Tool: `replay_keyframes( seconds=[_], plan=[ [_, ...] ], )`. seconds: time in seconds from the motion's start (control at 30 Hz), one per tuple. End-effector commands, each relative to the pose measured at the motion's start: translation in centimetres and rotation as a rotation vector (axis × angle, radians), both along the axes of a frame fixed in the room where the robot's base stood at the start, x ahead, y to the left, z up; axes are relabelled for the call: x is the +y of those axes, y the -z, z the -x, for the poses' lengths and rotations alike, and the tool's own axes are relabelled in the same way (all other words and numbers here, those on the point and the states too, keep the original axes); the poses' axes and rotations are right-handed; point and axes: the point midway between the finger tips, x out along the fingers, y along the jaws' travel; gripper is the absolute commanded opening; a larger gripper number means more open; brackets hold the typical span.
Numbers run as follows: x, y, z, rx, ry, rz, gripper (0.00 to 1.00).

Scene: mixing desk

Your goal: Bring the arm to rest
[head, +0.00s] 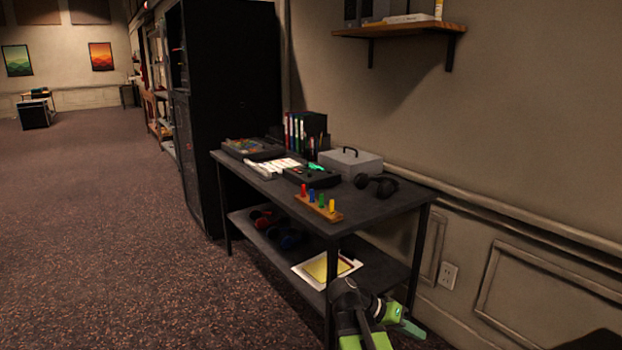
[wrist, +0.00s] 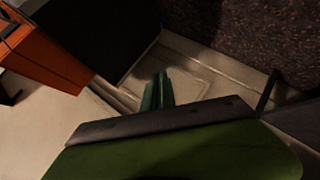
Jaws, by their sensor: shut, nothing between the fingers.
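My gripper (wrist: 157,92) shows in the wrist view as two green fingers lying together, shut and empty. It points toward a pale panelled wall and touches nothing that I can see. In the head view my green and black arm is low at the right, by the near leg of the desk (head: 395,207). My fingertips are hard to make out there.
The desk holds a wooden block with coloured pegs (head: 319,205), headphones (head: 376,186), a grey box (head: 350,163) and a tray (head: 252,150). Papers (head: 326,268) lie on its lower shelf. A black cabinet (head: 232,100) stands behind. The carpet at left is clear.

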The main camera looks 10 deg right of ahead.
Motion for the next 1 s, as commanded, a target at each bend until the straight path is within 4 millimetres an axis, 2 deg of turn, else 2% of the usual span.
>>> replay_keyframes(
  seconds=[0.03,0.1,0.2,0.33,0.5,0.53,0.6,0.77,0.87,1.0],
  plan=[
    [3.4,2.0,-0.6,0.020,-0.076,-0.117,0.00],
    [7.6,4.5,-1.3,0.051,-0.176,-0.276,0.00],
    [12.8,7.1,-1.7,0.084,-0.302,-0.474,0.00],
    [18.5,9.4,-1.8,0.108,-0.460,-0.721,0.00],
    [25.2,10.3,-2.4,0.120,-0.728,-0.995,0.00],
    [25.2,10.3,-2.6,0.146,-0.784,-0.990,0.00],
    [25.1,6.9,-2.6,0.150,-0.782,-0.984,0.00],
    [25.1,2.4,-2.6,0.150,-0.778,-0.984,0.00],
    [25.0,-1.0,-2.6,0.150,-0.777,-0.983,0.00],
    [25.1,-7.2,-2.6,0.150,-0.777,-0.983,0.00]
  ],
)
